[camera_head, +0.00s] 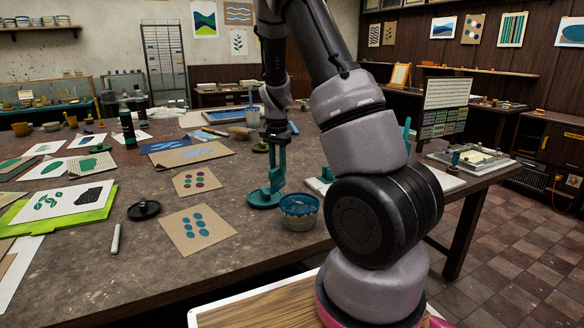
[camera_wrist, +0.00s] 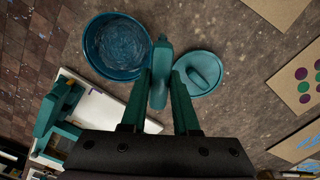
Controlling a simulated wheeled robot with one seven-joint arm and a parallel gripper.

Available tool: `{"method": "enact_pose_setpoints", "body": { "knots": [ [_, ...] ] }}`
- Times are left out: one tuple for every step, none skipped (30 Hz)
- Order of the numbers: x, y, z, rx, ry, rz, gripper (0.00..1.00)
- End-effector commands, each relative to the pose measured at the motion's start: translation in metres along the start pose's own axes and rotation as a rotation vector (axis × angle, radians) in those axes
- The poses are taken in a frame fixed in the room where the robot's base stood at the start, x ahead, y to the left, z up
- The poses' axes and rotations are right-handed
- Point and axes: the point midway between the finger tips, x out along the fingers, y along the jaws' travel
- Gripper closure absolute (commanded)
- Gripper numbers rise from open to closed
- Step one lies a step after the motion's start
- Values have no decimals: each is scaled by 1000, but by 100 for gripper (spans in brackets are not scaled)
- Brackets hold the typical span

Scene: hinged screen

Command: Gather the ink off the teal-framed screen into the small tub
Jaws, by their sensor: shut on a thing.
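The small tub (camera_head: 299,205) stands open near the table's front edge, with blue ink inside; it also shows in the wrist view (camera_wrist: 117,46). A round teal lid with a raised grip (camera_wrist: 196,72) lies beside it on the table (camera_head: 264,200). My gripper (camera_wrist: 162,75) is shut on a narrow teal tool (camera_wrist: 161,62), whose rounded end is between tub and lid in the wrist view. In the head view my gripper (camera_head: 274,172) is upright above the lid. A white board (camera_wrist: 105,106) with teal clamps (camera_wrist: 58,105) is partly visible; my arm hides much of it. I cannot make out the screen's mesh.
Printed cards (camera_head: 197,229) lie left of the tub. A black round lid (camera_head: 144,210) and a pale stick (camera_head: 116,239) lie farther left. A blue-edged frame (camera_head: 222,115) and bottles (camera_head: 128,128) stand behind.

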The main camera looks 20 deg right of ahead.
Motion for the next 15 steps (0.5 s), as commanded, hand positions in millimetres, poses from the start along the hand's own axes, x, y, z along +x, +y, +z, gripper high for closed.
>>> {"method": "enact_pose_setpoints", "body": {
  "knots": [
    [-3,9,-2,137,0,-1,100],
    [-4,13,-3,223,-1,-1,100],
    [-6,19,-4,337,-1,-1,100],
    [-7,23,-4,422,-1,-1,100],
    [-8,28,-5,506,-2,-1,100],
    [-10,34,-6,621,-2,0,100],
    [-11,38,-6,705,-2,0,100],
    [-12,42,-6,790,-2,0,100],
    [-14,48,-6,902,-2,0,100],
    [-15,52,-7,983,-1,0,100],
    [-16,56,-7,1062,-1,0,100],
    [-17,60,-7,1161,0,0,100],
    [-18,64,-8,1231,0,0,100],
    [-19,67,-8,1297,0,-1,100],
    [-20,71,-8,1378,0,-1,100]
  ]
}}
